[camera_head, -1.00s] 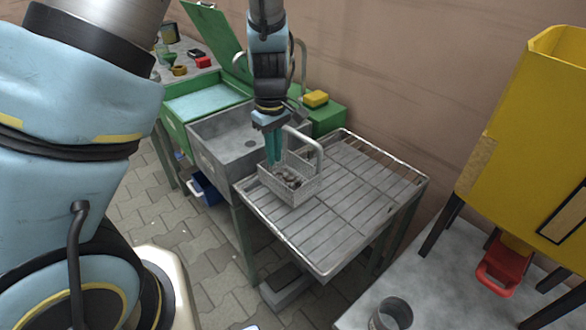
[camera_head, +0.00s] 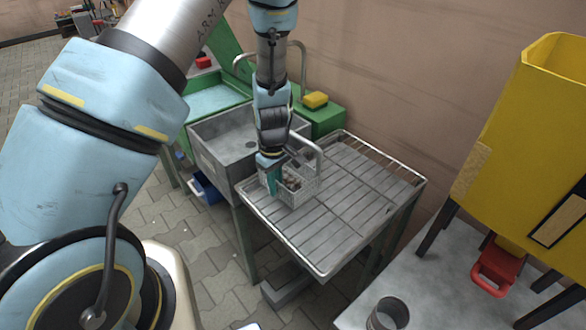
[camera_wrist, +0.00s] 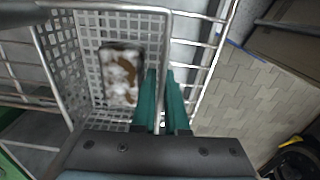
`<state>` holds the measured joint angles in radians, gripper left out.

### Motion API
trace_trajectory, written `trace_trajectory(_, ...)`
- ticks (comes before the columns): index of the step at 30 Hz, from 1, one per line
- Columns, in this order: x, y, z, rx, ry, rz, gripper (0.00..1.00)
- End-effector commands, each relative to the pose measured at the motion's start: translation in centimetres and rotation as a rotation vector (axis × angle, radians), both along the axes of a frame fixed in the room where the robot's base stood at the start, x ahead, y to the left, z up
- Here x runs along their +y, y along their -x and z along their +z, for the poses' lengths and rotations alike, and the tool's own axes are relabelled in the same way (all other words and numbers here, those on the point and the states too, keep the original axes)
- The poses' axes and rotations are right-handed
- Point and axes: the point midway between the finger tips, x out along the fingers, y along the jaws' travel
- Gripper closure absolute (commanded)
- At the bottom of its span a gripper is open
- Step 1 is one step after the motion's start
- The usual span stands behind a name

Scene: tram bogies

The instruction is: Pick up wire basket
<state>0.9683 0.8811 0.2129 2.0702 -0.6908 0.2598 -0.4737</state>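The wire basket (camera_head: 303,188) is a grey mesh basket with a raised loop handle, standing on the slatted metal drain rack. In the wrist view its mesh (camera_wrist: 85,60) fills the left half, with a brown and white block inside. My gripper (camera_head: 271,184) points down at the basket's left side. In the wrist view the two teal fingers of my gripper (camera_wrist: 161,80) stand on either side of the basket's rim and side wall. A gap shows between them, so they look open around the wall; contact at the tips is hidden.
The drain rack (camera_head: 350,205) is clear right of the basket. A grey sink (camera_head: 235,145) adjoins it on the left, with a curved tap behind. A yellow sponge (camera_head: 315,100) lies on a green box. A yellow machine (camera_head: 545,130) stands at right.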

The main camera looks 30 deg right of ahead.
Motion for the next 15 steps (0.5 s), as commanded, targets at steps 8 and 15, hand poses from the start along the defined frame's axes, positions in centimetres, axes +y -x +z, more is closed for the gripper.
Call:
trace_trajectory(8,-0.03,-0.01,-0.09,0.000,0.001,-0.001,0.94)
trace_trajectory(15,-0.04,-0.01,-0.07,0.000,0.001,-0.001,1.00)
